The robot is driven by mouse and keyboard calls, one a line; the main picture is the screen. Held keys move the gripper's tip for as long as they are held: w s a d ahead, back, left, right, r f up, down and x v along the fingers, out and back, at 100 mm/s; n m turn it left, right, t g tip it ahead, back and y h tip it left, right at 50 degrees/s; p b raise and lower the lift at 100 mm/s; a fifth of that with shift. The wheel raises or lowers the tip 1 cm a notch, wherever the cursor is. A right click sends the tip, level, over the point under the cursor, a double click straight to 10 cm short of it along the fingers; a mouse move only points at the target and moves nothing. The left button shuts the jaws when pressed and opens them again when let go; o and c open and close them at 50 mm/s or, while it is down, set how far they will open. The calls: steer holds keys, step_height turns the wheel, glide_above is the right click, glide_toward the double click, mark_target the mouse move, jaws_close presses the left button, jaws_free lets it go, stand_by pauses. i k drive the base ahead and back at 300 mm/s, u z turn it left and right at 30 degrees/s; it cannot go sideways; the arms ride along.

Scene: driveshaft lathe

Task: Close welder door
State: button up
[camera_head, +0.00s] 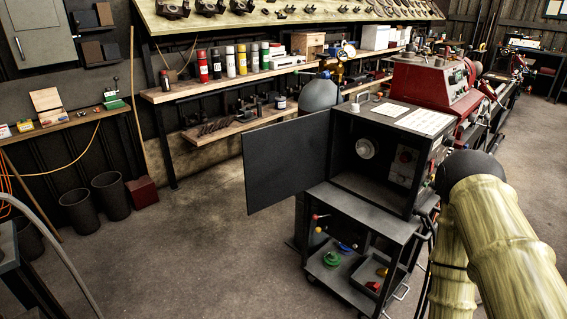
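The welder (354,117) is a dark box on a black wheeled cart, right of the picture's middle. Its door (287,163) is a flat dark panel that stands wide open, swung out to the left from the left edge of the front opening. A round white spool hub and a control panel with a red knob show inside. My arm, with pale yellow-green sleeves and a dark joint, fills the lower right, to the right of the welder. My gripper is not in view, so its place relative to the door is hidden.
The cart (344,221) has a lower tray with small coloured items. A grey gas cylinder (321,95) stands behind the door. A red machine (432,82) is behind the welder. Black bins (111,195) stand at the left wall. The floor (190,250) left of the door is clear.

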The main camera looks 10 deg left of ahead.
mark_target(282, 161)
steer(key=u, duration=0.45)
steer(key=i, duration=2.05)
steer(key=z, duration=4.15)
steer(key=k, duration=2.35)
steer(key=u, duration=1.55)
